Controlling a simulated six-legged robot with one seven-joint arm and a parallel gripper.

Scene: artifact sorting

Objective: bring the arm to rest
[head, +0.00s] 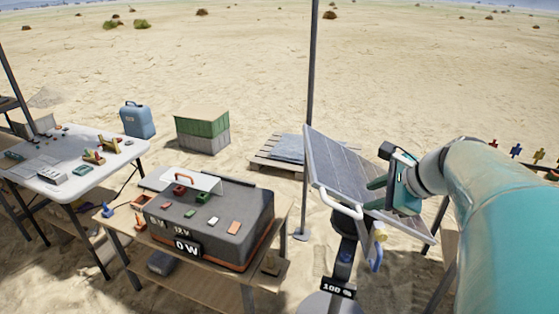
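My arm (505,220), teal and thick, reaches in from the lower right. My gripper (370,194) is at its end, in front of the tilted solar panel (335,165). Its two teal fingers point left and stand apart, with nothing seen between them. The panel's white handle bar (335,202) is left of the fingertips, and a gap shows between them. Whether the gripper touches the panel face cannot be told. The panel stands on a post with a "100 %" sign (338,288).
A wooden table (210,287) with a dark box (235,225) marked "0 W" is left of the panel. A white table (75,190) with small items is further left. A tall pole (312,80) rises behind the panel. Open sand spreads beyond.

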